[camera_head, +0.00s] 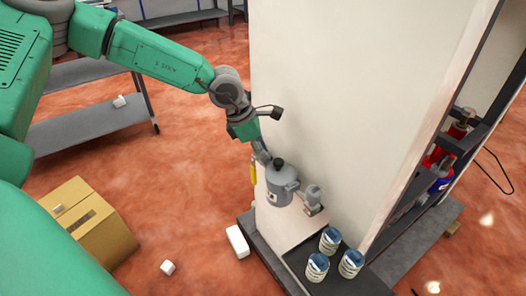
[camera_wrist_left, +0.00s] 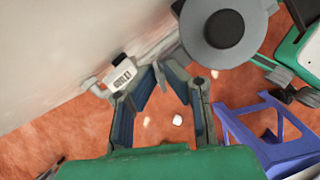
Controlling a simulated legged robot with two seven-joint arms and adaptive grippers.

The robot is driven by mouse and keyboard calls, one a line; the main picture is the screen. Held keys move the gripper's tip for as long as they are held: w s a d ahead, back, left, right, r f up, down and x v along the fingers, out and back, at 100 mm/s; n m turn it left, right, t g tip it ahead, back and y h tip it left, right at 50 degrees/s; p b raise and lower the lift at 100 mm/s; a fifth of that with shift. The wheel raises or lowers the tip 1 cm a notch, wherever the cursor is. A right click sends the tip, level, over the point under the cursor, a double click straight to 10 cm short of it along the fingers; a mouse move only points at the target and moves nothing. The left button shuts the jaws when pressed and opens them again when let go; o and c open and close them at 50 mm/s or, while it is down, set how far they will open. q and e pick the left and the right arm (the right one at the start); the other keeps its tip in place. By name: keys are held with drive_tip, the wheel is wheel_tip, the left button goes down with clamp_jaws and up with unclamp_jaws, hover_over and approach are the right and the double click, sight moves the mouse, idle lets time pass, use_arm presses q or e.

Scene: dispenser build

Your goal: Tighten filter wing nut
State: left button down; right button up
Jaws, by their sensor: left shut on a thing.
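The filter (camera_head: 282,186) is a grey round housing with a black knob on top, mounted low on the front of a white cabinet. My left gripper (camera_head: 263,154) comes down to its left upper side. In the left wrist view the filter's grey round body with a dark disc (camera_wrist_left: 224,29) is at the top, just beyond the fingertips. My left gripper (camera_wrist_left: 180,78) has its blue-lined fingers closed around a small grey part at the filter, which appears to be the wing nut; the fingers mostly hide it. My right gripper is not in view.
The white cabinet (camera_head: 325,80) stands close beside my gripper. A grey fitting (camera_head: 313,196) is right of the filter, and several cans (camera_head: 329,240) stand on a dark tray below. A cardboard box (camera_head: 90,228) and white blocks lie on the floor. A labelled white outlet (camera_wrist_left: 122,74) is left.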

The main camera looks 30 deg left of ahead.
use_arm(q)
drive_tip(key=shift+a+f, duration=0.1)
drive_tip(key=shift+f, duration=0.05)
drive_tip(key=c, duration=1.6)
unclamp_jaws()
drive_tip(key=shift+o, duration=0.6)
drive_tip(key=shift+w, duration=0.1)
drive_tip(key=v, duration=1.2)
drive_tip(key=shift+w, duration=0.1)
drive_tip(key=shift+c, duration=0.4)
